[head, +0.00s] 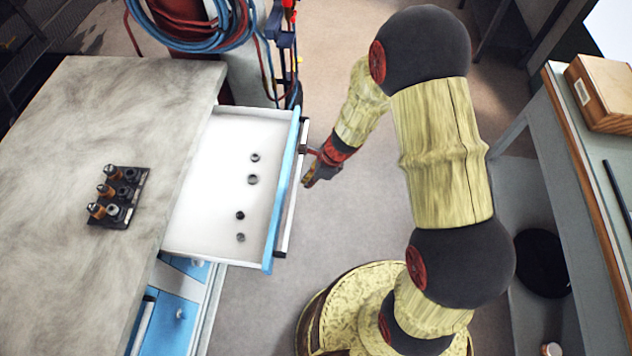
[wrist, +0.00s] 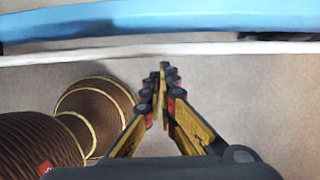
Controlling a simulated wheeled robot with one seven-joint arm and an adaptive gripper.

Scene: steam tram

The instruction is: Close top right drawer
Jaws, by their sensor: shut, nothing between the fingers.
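The top right drawer (head: 210,185) is pulled far out of the cabinet under the grey worktop. It has a white inside, a blue front (head: 285,195) and a pale handle bar along it. Several small dark round parts lie in it. My gripper (head: 308,183) is outside the drawer, just right of its front. In the wrist view my gripper (wrist: 163,72) has its fingers together and empty, pointing at the pale handle bar (wrist: 150,50), with the blue front (wrist: 160,18) behind it. Whether the fingertips touch the bar I cannot tell.
The grey worktop (head: 95,130) holds a dark block of tool holders (head: 118,196). Blue and red hoses (head: 205,25) hang behind the drawer. A bench with a wooden box (head: 602,92) stands at the right.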

